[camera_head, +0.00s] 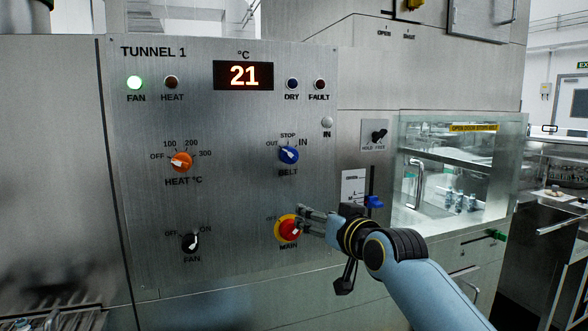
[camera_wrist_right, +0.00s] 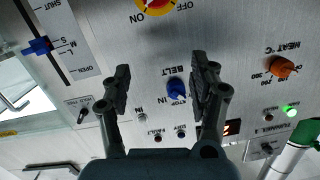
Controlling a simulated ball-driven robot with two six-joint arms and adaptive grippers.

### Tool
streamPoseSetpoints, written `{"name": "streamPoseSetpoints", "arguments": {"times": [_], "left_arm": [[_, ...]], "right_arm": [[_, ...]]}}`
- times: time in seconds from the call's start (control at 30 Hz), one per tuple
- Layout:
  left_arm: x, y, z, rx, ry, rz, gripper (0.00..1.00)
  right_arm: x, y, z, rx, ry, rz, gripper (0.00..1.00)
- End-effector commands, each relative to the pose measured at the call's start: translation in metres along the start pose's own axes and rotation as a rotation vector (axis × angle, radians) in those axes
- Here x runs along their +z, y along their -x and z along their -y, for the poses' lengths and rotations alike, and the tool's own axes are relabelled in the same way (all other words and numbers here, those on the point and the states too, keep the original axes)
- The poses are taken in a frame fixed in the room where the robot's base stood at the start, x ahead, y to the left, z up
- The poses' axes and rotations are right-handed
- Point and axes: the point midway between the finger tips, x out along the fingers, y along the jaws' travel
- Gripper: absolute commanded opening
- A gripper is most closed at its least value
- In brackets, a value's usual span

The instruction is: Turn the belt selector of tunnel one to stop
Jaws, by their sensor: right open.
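The blue belt selector (camera_head: 289,155) is a round knob on the TUNNEL 1 panel (camera_head: 220,205), under the labels OUT, STOP and IN. Its pale pointer seems to lean up and left, toward OUT. My right gripper (camera_head: 302,220) is open and empty, below the belt selector and in front of the red and yellow main switch (camera_head: 286,230), which it partly covers. In the right wrist view the panel is upside down, and the belt selector (camera_wrist_right: 177,88) shows between the open fingers (camera_wrist_right: 160,75), apart from them. My left gripper is not in view.
The orange heat knob (camera_head: 181,162) and black fan knob (camera_head: 190,242) are to the left. A black hold switch (camera_head: 379,136) and a blue slider (camera_head: 374,202) are right of the panel. The panel face around the belt selector is clear.

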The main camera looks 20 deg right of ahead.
Motion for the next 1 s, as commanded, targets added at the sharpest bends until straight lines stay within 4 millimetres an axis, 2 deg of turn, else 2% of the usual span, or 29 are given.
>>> {"name": "streamPoseSetpoints", "arguments": {"times": [0.03,0.1,0.2,0.37,0.73,1.0], "left_arm": [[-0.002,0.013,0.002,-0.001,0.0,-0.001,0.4],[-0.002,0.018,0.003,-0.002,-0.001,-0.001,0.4],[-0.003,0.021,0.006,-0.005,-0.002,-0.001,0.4],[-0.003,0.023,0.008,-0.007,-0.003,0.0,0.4],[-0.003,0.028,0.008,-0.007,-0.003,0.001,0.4],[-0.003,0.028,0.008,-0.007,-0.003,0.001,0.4]], "right_arm": [[-0.04,0.003,0.01,-0.014,-0.002,-0.044,0.61],[-0.071,0.006,0.018,-0.03,-0.005,-0.087,0.61],[-0.095,0.007,0.024,-0.042,-0.008,-0.12,0.61],[-0.103,-0.007,0.026,-0.045,-0.009,-0.13,0.61],[-0.111,-0.076,0.029,-0.045,-0.008,-0.129,0.61],[-0.112,-0.097,0.03,-0.045,-0.008,-0.129,0.61]]}}
